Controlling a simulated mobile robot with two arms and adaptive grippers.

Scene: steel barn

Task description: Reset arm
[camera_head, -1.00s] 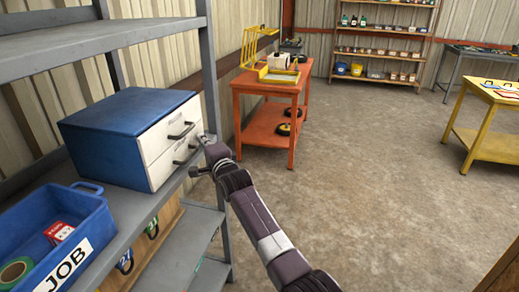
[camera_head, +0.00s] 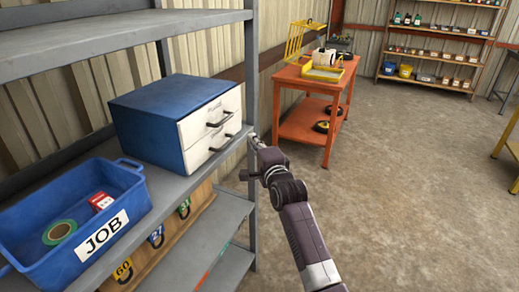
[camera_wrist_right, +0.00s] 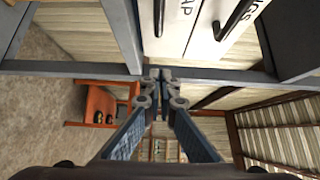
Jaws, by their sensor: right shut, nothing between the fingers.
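My right arm comes in from the lower right in the head view. Its gripper (camera_head: 254,140) is shut and empty, close to the shelf's front upright. It is apart from the blue drawer cabinet (camera_head: 150,130), to the right of its two white drawer fronts. Both drawers look closed and have dark handles (camera_head: 220,118). In the right wrist view the fingertips (camera_wrist_right: 160,88) are together in front of a grey shelf bar, with the white drawer fronts (camera_wrist_right: 200,30) above. My left gripper is not in view.
The grey steel shelf (camera_head: 170,190) holds a blue JOB bin (camera_head: 30,237) with green tape and a red box. An orange table (camera_head: 305,128) stands behind my gripper. The concrete floor at right is clear.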

